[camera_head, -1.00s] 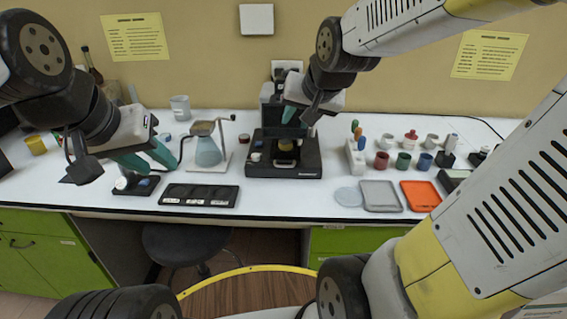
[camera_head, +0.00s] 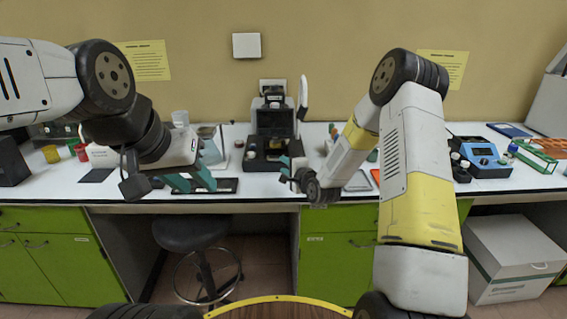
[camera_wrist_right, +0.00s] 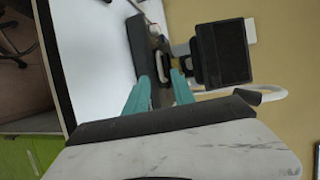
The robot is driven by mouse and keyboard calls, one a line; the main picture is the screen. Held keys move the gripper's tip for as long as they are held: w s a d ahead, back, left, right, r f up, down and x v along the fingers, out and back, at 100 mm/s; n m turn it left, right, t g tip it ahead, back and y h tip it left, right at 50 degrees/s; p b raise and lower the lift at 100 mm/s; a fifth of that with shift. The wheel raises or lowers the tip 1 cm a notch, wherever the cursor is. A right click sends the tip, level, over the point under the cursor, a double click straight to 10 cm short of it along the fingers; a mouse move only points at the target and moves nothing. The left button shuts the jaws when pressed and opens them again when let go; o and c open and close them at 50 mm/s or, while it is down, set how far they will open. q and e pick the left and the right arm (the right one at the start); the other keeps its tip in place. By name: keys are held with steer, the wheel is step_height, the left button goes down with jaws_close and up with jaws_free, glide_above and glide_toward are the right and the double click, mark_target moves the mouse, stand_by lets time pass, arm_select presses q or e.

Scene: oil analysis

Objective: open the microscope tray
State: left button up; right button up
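The microscope (camera_head: 273,122) is a black device on a wide black base (camera_head: 258,164), standing at the back of the white table. In the right wrist view its black body (camera_wrist_right: 222,52) lies sideways beyond the fingers. I cannot make out the tray as a separate part or tell its state. My right gripper (camera_head: 292,170) is just in front of the base, with teal fingers. In the right wrist view the right gripper (camera_wrist_right: 160,92) is open, nothing between its fingertips; contact with the base is unclear. My left gripper (camera_head: 195,182) is open and empty, left of the microscope.
A dark tray (camera_head: 222,186) lies on the table behind the left fingers. A white curved part (camera_head: 303,98) rises beside the microscope. A blue device (camera_head: 486,160) and a green rack (camera_head: 535,158) stand at right. A stool (camera_head: 190,232) is below the table edge.

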steer(key=x, duration=0.7)
steer(key=shift+w+a+f, duration=0.1)
steer(key=shift+w+a, duration=0.1)
steer(key=shift+w, duration=0.15)
jaws_close()
stand_by(1.1)
